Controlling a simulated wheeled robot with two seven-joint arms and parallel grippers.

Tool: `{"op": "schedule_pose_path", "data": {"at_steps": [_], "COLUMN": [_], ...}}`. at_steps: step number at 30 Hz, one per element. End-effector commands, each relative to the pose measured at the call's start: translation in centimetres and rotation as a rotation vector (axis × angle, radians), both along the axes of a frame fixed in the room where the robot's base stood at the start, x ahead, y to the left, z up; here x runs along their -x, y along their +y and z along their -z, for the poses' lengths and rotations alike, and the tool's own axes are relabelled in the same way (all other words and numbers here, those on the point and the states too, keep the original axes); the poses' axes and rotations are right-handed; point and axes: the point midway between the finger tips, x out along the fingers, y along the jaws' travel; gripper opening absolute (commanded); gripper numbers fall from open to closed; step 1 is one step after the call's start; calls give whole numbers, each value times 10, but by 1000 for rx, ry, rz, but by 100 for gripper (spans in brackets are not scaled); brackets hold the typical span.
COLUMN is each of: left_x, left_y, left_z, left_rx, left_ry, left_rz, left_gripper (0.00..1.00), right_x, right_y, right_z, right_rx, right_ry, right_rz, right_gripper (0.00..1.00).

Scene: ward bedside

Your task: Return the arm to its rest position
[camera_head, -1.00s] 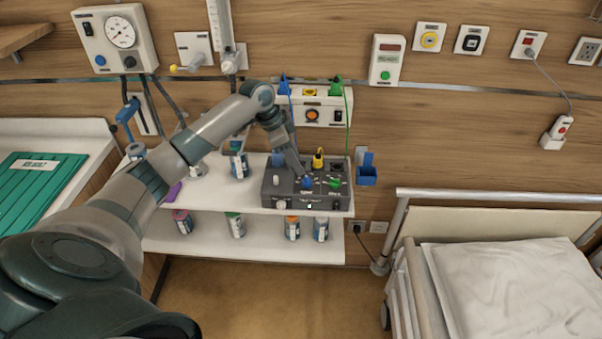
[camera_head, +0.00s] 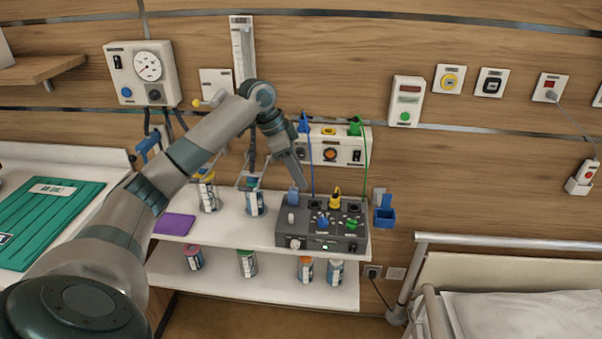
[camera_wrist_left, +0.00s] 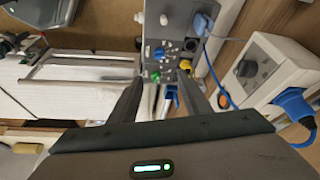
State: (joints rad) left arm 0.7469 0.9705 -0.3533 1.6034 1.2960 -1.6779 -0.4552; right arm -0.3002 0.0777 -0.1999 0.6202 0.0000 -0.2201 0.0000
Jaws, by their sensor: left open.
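My left arm (camera_head: 185,155) reaches from the lower left over the shelf. My left gripper (camera_head: 298,182) points down just above the rear left of the grey device box (camera_head: 322,228); it also shows in the left wrist view (camera_wrist_left: 160,92). Its two fingers are apart, with nothing seen held between them. A blue plug (camera_head: 293,197) stands in the device near the fingertips. In the wrist view this plug (camera_wrist_left: 202,24) has a blue cord and is clear of the fingers. My right gripper is not in view.
A wall unit (camera_head: 335,155) behind the device carries blue and green cords. Bottles, including one with an orange cap (camera_head: 305,268), line the shelves. A blue holder (camera_head: 385,215) hangs right of the device. A bed rail (camera_head: 500,238) stands at the right; a green tray (camera_head: 45,225) lies left.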

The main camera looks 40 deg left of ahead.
Motion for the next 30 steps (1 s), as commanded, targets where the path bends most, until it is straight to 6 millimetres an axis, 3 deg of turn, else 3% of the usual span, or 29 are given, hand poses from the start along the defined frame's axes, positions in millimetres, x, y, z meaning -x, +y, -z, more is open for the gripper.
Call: {"op": "schedule_pose_path", "data": {"at_steps": [9,14,17,23,30], "left_x": [0,3,8,32,88], "left_y": [-1,-11,-26,-75,-143], "left_z": [2,18,43,116,203], "left_rx": [0,-9,-21,-55,-72], "left_ry": [1,11,25,54,67], "left_rz": [1,8,14,26,5], "left_gripper": [44,44,44,44,44], "right_x": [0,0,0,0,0], "right_y": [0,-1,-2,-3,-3], "right_z": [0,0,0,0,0], "right_rx": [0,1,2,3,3], "right_ry": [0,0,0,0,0], "right_rz": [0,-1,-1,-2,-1], "right_gripper": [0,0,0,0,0]}}
